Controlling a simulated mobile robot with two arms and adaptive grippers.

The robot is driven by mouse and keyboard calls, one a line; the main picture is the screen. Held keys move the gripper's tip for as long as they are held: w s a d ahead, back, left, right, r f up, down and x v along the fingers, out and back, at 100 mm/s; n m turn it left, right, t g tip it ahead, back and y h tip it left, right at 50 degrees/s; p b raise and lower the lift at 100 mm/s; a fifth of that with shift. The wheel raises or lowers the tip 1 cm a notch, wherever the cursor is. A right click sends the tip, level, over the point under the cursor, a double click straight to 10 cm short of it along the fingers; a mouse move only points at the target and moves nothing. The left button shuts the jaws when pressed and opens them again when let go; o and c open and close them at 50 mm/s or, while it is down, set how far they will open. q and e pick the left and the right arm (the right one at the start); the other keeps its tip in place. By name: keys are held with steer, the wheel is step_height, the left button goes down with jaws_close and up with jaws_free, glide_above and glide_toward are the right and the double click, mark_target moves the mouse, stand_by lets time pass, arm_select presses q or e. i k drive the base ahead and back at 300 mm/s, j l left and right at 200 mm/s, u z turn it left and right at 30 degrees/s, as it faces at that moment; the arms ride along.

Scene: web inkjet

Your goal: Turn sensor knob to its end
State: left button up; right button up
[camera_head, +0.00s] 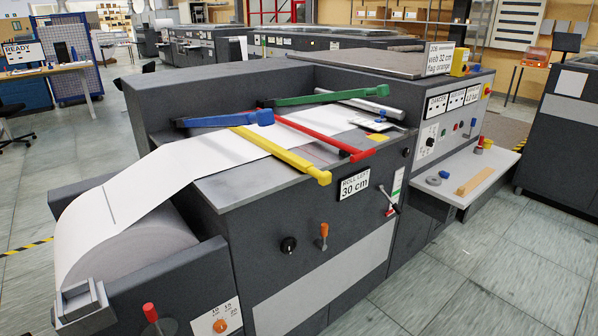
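No knob carries a label that I can read as "sensor", so I cannot tell which one it is. A round black knob (288,245) sits on the dark front panel of the web press (240,240). An orange-handled lever (322,236) is right of it. An orange knob (221,326) sits on a white plate with small numbers at the bottom edge. The right control panel (447,130) has further small knobs and buttons, too small to make out. Neither of my grippers is in view.
White paper web (150,185) runs from a large roll (135,245) up under blue, green, red and yellow bars. A red-tipped lever (150,313) stands at the bottom. A shelf (468,180) with small items juts out at right. Tiled floor (480,270) is clear at front right.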

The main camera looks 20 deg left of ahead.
mark_target(406, 152)
steer(key=i+l+u, duration=0.15)
steer(key=i, duration=0.35)
steer(key=i+l+u, duration=0.2)
steer(key=i, duration=0.35)
